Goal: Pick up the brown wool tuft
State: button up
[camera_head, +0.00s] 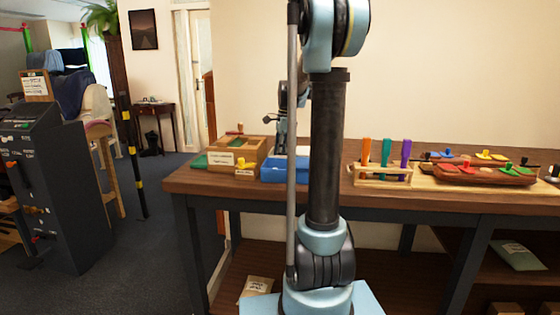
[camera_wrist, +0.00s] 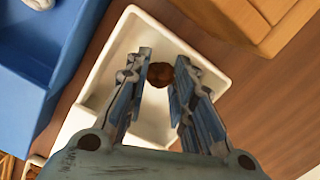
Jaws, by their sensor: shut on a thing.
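The brown wool tuft (camera_wrist: 160,74) is a small dark round clump in the wrist view. It sits between the fingertips of my gripper (camera_wrist: 160,72), which is shut on it. A shallow white tray (camera_wrist: 108,60) lies behind the tuft and fingers in that view. I cannot tell whether the tuft still touches the tray floor. In the head view my own arm hides most of the gripper, and the tuft cannot be made out.
A blue bin (camera_wrist: 30,75) stands left of the tray, and a wooden box (camera_wrist: 255,22) is at the upper right. In the head view, the wooden bench (camera_head: 440,198) also holds a rack with coloured handles (camera_head: 382,174) and trays with coloured knobs (camera_head: 486,174).

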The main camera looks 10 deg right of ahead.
jog(key=shift+r, duration=0.15)
notch_tip(320, 180, up, 10)
dwell(0.5)
